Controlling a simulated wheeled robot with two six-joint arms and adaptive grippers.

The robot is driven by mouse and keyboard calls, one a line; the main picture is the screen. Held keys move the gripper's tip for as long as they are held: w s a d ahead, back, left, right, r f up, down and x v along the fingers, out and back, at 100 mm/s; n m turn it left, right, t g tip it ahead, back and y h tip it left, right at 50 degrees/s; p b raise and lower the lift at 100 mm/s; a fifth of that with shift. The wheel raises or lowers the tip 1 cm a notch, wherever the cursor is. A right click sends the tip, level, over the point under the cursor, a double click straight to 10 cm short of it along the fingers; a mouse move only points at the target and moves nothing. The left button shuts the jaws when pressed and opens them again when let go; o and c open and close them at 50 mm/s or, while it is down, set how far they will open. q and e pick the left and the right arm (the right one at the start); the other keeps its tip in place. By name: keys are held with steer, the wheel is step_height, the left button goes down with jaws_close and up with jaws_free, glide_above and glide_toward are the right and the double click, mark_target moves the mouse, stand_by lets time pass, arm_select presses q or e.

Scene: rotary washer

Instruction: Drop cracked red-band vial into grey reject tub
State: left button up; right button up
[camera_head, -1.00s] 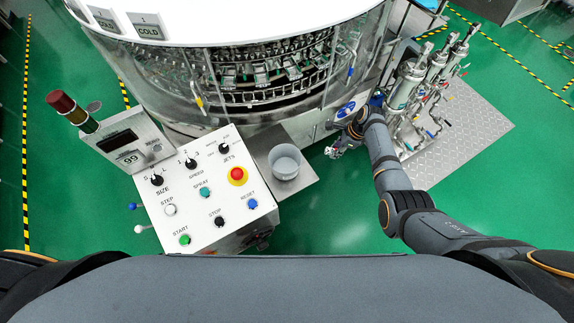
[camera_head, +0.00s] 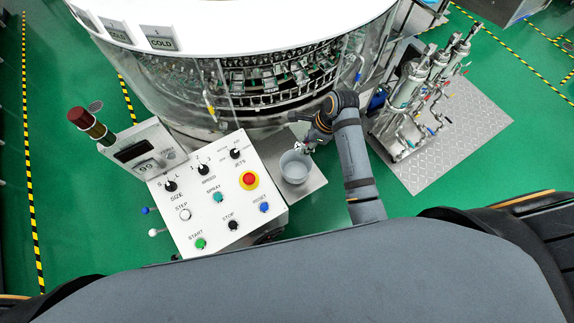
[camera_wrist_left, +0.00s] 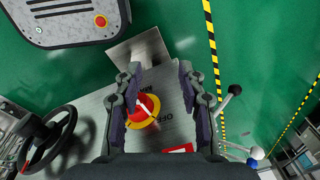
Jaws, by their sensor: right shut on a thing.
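The grey reject tub (camera_head: 295,168) stands upright on a metal shelf beside the control panel, its mouth open upward. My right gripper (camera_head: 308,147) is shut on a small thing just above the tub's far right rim. It is taken as the vial, but its red band and crack are too small to make out. My left gripper (camera_wrist_left: 160,75) shows in the left wrist view with its fingers apart and nothing between them. Past its fingers is a red knob on a yellow disc (camera_wrist_left: 143,108).
The control panel (camera_head: 215,195) with knobs and buttons is left of the tub. The round washer (camera_head: 265,75) with its clear guard stands behind. Metal cylinders (camera_head: 415,90) on a plate are at the right. A red-topped signal lamp (camera_head: 85,120) stands far left.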

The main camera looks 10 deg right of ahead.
steer(key=shift+d, duration=0.1)
step_height(320, 180, down, 4)
steer(key=shift+f, duration=0.95)
arm_select(q)
steer(key=shift+d, duration=0.45)
arm_select(e)
steer(key=o, duration=0.9)
steer(key=v, duration=1.2)
steer(key=shift+s+f, duration=0.1)
